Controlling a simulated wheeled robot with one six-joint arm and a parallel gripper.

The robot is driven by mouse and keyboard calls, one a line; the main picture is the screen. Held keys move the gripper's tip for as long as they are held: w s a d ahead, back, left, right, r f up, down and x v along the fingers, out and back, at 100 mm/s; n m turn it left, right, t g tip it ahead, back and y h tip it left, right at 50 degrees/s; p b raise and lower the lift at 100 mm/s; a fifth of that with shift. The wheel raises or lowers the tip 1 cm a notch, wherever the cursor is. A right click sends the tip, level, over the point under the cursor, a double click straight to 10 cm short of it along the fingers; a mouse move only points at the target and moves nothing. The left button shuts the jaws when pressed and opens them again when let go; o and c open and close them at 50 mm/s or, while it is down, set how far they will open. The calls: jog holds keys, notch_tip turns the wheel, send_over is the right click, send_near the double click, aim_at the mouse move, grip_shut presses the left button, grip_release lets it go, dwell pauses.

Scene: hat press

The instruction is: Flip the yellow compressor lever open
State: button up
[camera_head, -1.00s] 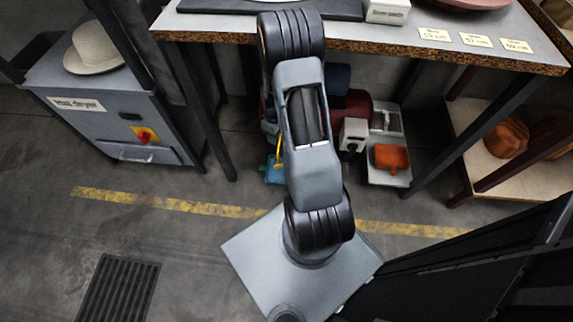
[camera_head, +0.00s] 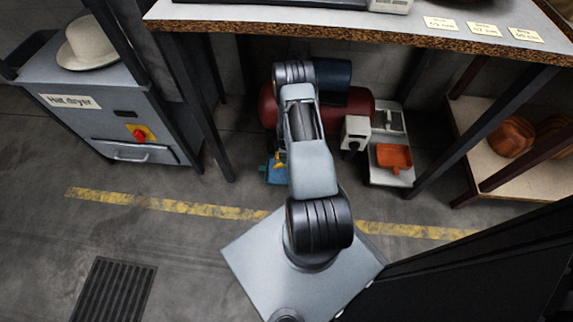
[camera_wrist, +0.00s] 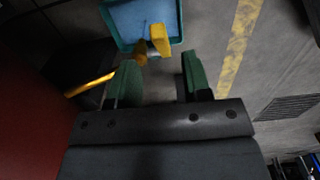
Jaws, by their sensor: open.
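The red compressor tank (camera_head: 360,105) lies on the floor under the table in the head view, partly behind my arm. Its red side (camera_wrist: 30,120) fills the left of the wrist view. A thin yellow bar, which looks like the lever (camera_wrist: 92,85), sticks out beside the tank, left of my fingers. My gripper (camera_wrist: 160,72) is open and empty, with two green fingers apart. It does not touch the bar. In the head view the gripper is mostly hidden by my arm.
A blue tray (camera_wrist: 120,12) holding a yellow object (camera_wrist: 160,40) lies just beyond my fingers. A grey tray with an orange scoop (camera_head: 394,157) and a white box (camera_head: 355,130) are right of my arm. The table edge (camera_head: 350,35) overhangs.

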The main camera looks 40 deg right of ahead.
jog(key=shift+f+b, duration=0.95)
jog(key=shift+f, duration=2.15)
grip_shut()
